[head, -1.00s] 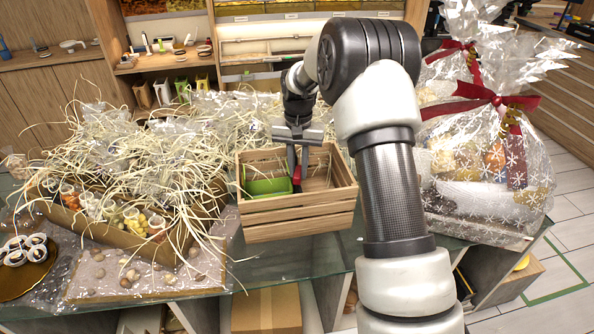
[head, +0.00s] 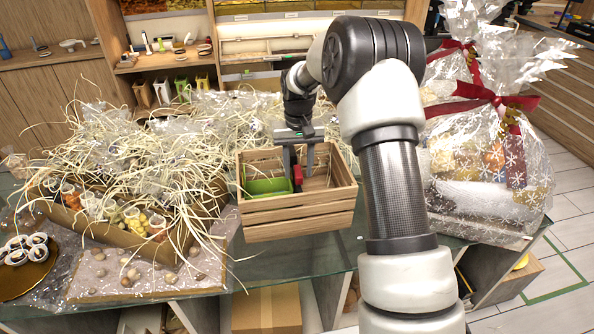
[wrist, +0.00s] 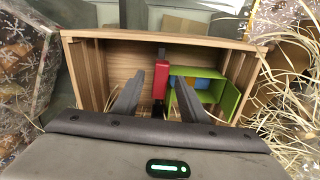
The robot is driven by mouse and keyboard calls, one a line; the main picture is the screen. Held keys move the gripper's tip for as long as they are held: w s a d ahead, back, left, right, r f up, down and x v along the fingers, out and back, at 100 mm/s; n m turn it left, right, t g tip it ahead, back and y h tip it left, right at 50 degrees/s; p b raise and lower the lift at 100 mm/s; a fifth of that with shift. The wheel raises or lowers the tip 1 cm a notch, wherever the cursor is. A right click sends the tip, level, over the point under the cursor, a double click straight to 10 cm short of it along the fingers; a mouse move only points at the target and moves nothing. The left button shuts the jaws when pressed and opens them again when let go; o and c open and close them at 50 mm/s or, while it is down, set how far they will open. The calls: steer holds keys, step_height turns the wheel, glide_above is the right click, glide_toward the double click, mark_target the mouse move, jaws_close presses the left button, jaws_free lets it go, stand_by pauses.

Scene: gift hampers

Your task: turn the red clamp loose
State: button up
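The red clamp (head: 297,180) is inside the slatted wooden crate (head: 300,218), at the right end of a green bin (head: 268,187). In the wrist view the clamp (wrist: 160,80) shows a red body with dark ends. It lies beside the green bin (wrist: 231,100); whether it grips the bin's wall I cannot tell. My gripper (head: 298,168) reaches down into the crate from above. In the wrist view my gripper (wrist: 159,82) has its two fingers spread, one on each side of the clamp, with gaps between. The clamp's lower part is partly hidden.
Blue and yellow pieces (wrist: 196,84) lie in the green bin. Straw-filled hampers (head: 150,170) crowd the left of the crate. A wrapped hamper with a red bow (head: 490,160) stands to the right. The crate's right part is bare.

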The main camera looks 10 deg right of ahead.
mark_target(298, 171)
stand_by(0.4)
steer(key=shift+r+p, duration=2.3)
steer(key=shift+r, duration=1.25)
step_height(298, 171, up, 16)
steer(key=s+r+t, duration=0.1)
steer(key=s+r, duration=0.5)
steer(key=r, duration=0.1)
steer(key=s+r+t, duration=0.2)
steer(key=s+r, duration=0.1)
steer(key=s, duration=0.9)
steer(key=s+f+t, duration=0.1)
steer(key=s+f, duration=0.2)
steer(key=s, duration=0.5)
steer(key=s+f+t, duration=0.1)
steer(key=s+f, duration=0.3)
steer(key=s, duration=0.4)
steer(key=shift+n+t+b, duration=0.3)
steer(key=shift+n, duration=0.1)
